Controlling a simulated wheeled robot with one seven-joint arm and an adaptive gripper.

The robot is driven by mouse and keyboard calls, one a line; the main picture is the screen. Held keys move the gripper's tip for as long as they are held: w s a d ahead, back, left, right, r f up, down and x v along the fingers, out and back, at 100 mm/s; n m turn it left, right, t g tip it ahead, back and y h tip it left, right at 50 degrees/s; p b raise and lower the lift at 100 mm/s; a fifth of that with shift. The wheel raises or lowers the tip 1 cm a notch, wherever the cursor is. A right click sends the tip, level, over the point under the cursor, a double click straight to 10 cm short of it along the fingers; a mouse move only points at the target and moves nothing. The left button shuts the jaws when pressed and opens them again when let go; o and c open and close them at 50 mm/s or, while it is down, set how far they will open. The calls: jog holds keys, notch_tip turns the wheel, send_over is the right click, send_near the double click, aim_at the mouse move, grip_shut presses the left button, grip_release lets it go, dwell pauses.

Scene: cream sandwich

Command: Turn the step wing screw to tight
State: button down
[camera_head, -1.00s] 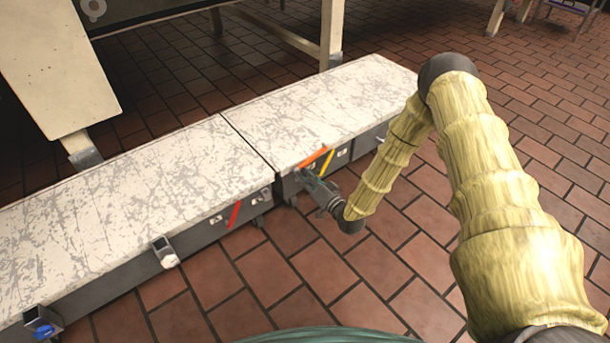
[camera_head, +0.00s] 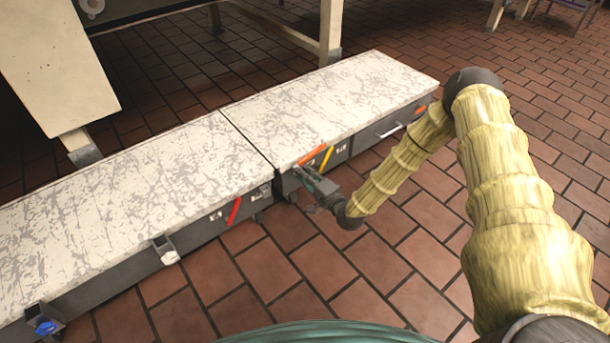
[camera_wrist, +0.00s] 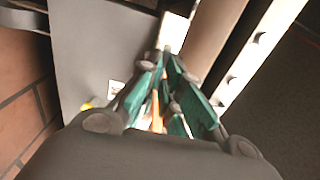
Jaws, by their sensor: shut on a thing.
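A long step (camera_head: 130,185) with a scuffed white top and grey front runs across the head view. Its front carries an orange bar (camera_head: 313,155), a yellow bar (camera_head: 327,158) and a red bar (camera_head: 234,211), all tilted. My gripper (camera_head: 303,175) is at the front face, just below the orange bar's lower end. In the wrist view my teal fingers (camera_wrist: 168,75) are close together, and part of the orange bar (camera_wrist: 157,110) shows between them. The fingers hide most of the contact. No separate wing shape can be made out there.
A bracket with a white knob (camera_head: 169,257) and one with a blue knob (camera_head: 45,327) stick out from the step's front at left. A pale handle (camera_head: 389,131) is on the right part. Pale machine legs (camera_head: 331,30) stand behind. The tiled floor (camera_head: 300,270) in front is clear.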

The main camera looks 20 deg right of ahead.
jog(key=shift+s+f, duration=0.1)
dwell(0.3)
jog(key=c, duration=1.6)
grip_release()
jog(key=v, duration=1.2)
